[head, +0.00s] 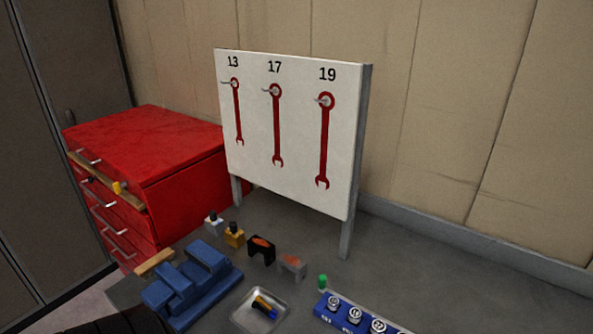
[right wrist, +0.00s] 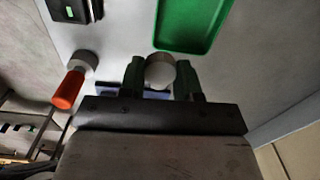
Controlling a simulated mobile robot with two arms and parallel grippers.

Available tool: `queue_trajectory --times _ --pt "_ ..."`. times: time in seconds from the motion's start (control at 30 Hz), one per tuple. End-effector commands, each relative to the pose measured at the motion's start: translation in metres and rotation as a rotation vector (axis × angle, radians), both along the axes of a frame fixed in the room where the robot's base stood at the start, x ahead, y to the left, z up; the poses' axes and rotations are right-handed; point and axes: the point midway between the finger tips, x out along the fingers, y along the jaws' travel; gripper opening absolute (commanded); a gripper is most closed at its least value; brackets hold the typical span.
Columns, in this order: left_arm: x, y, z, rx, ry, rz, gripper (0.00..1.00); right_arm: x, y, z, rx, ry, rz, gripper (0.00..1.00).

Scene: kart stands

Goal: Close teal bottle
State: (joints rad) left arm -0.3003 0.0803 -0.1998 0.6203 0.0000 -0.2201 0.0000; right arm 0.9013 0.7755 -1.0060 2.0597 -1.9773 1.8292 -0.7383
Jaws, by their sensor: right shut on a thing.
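In the right wrist view my right gripper (right wrist: 160,76) is shut on a pale grey round piece (right wrist: 160,70), which looks like a cap. One dark finger is on each side of it. I cannot make out a teal bottle for certain in either view. A small green item (head: 322,281) stands on the grey surface in the head view, beside the blue socket holder; it is too small to identify. My left gripper is not in view.
The right wrist view shows an orange bottle-like item (right wrist: 68,88) with a pale end at left and a green tray (right wrist: 190,28) beyond the fingers. The head view shows a blue vise (head: 190,285), a metal dish (head: 240,318), a blue socket holder (head: 342,322) and a wrench board (head: 300,150).

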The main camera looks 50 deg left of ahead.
Motion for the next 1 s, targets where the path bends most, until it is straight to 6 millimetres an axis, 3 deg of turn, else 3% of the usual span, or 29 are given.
queue_trajectory --times 0.2,0.43,0.6,0.9,1.0 --pt "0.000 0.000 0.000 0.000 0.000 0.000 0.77 -0.023 -0.003 -0.008 -0.007 0.009 0.639 0.12" --pt "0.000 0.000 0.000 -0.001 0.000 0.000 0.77 -0.041 -0.004 -0.013 -0.004 0.016 1.131 0.12" --pt "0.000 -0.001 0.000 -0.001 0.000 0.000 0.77 -0.046 -0.005 -0.014 -0.003 0.019 1.287 0.12" --pt "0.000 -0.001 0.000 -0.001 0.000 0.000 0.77 -0.047 -0.005 -0.015 -0.002 0.019 1.311 0.12" --pt "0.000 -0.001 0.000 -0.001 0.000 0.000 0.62 -0.047 -0.005 -0.015 -0.002 0.019 1.311 0.12"
